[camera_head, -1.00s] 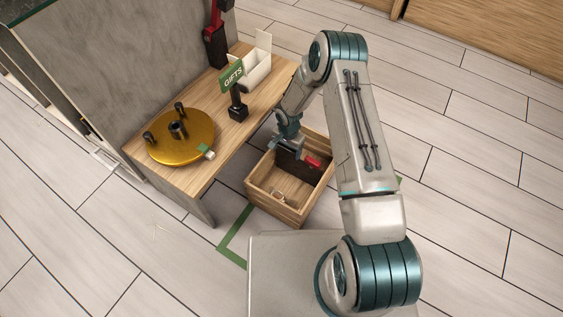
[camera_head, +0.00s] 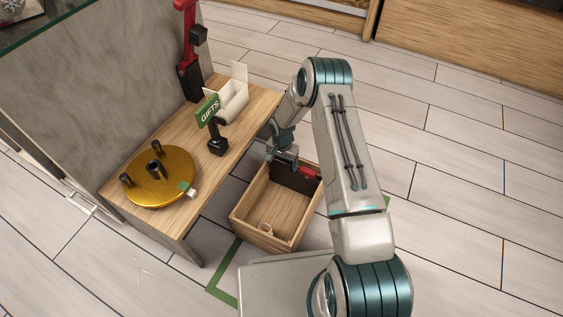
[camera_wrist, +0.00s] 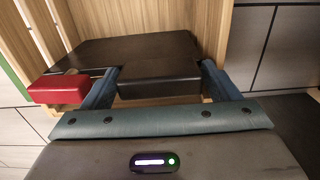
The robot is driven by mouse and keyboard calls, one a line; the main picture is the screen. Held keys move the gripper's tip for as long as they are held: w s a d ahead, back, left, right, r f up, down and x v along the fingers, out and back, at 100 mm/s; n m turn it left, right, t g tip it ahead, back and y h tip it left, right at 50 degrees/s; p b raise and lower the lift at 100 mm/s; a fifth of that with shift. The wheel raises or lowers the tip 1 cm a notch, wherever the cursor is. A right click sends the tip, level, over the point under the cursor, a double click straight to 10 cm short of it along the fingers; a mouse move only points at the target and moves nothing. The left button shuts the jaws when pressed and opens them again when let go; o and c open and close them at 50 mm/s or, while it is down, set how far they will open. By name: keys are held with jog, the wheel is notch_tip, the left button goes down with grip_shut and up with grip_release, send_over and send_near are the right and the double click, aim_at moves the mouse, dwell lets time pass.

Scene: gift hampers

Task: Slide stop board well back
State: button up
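The wooden crate (camera_head: 245,228) stands on the floor beside the low table. The dark stop board (camera_head: 290,178) crosses the crate near its far end, with a red tab (camera_head: 309,174) at its right in the head view. In the wrist view the board (camera_wrist: 125,48) is a dark plate with a black grip block (camera_wrist: 158,78) and the red tab (camera_wrist: 58,88) at left. My gripper (camera_head: 284,156) is at the board's top. Its two fingers (camera_wrist: 159,68) lie close against both sides of the block, shut on it. The board's lower edge is hidden.
A small pale ring-shaped item (camera_head: 266,229) lies in the crate's near end. The table (camera_head: 187,222) at left carries a gold turntable (camera_head: 160,190), a GIFTS sign (camera_head: 209,111), a white box (camera_head: 233,100) and a red and black stand (camera_head: 190,80). Floor at right is clear.

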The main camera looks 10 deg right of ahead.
jog(key=shift+r, duration=0.1)
notch_tip(320, 180, up, 14)
jog(key=p, duration=0.5)
jog(key=shift+f, duration=0.2)
jog(key=s+d+r+n+p, duration=0.1)
jog(key=s+r+p, duration=0.3)
jog(key=r, duration=1)
jog(key=s+d+r+n+t+p, duration=0.15)
jog(key=r+p, duration=0.55)
jog(key=r, duration=0.7)
jog(key=s+d+r+n+p, duration=0.15)
jog(key=s+r+p, duration=0.3)
jog(key=r, duration=0.95)
jog(key=s+d+r+n+t+p, duration=0.1)
jog(key=s+d+r+n+p, duration=0.1)
jog(key=s+r+p, duration=1.4)
jog(key=shift+s+r, duration=2.6)
jog(key=shift+r, duration=2.1)
jog(key=shift+d, duration=0.1)
